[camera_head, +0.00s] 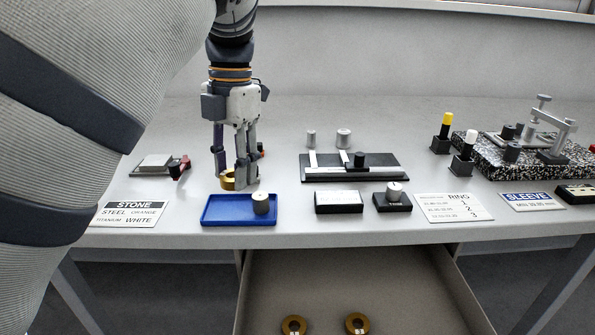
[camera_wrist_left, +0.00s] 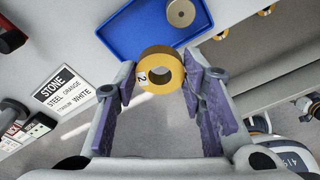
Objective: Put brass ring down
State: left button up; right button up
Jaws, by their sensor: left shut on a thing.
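My left gripper (camera_head: 240,178) points down at the bench, just behind the blue tray (camera_head: 222,221). It is shut on a brass ring (camera_head: 228,181), which sits at the fingertips close to the bench top; I cannot tell whether it touches it. In the left wrist view the brass ring (camera_wrist_left: 160,73) is between the two purple-padded fingers, with a white number label on its side. My right gripper is not in view.
An open drawer (camera_head: 350,270) below the bench holds two brass rings (camera_head: 294,325). A stone sign (camera_head: 134,213) and a red-handled device (camera_head: 160,164) are left. A black measuring fixture (camera_head: 355,168) and a ring sign (camera_head: 453,207) are right.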

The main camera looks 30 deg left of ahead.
aim_at(225, 210)
pick_arm(q)
jog(key=a+f, duration=0.2)
jog(key=f, duration=0.1)
jog(key=shift+w+a+f, duration=0.2)
jog(key=shift+a+f, duration=0.1)
jog(key=shift+a, duration=0.05)
jog(key=shift+a+f, duration=0.2)
jog(key=shift+f, duration=0.7)
jog(key=shift+a+f, duration=0.15)
jog(key=shift+f, duration=0.75)
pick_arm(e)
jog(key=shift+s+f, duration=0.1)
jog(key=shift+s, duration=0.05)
pick_arm(q)
jog(key=shift+f, duration=0.2)
jog(key=o, duration=1)
jog(key=shift+r, duration=0.1)
notch_tip(225, 210, up, 12)
jog(key=w, duration=0.1)
jog(key=shift+w+b, duration=0.2)
jog(key=shift+b, duration=0.15)
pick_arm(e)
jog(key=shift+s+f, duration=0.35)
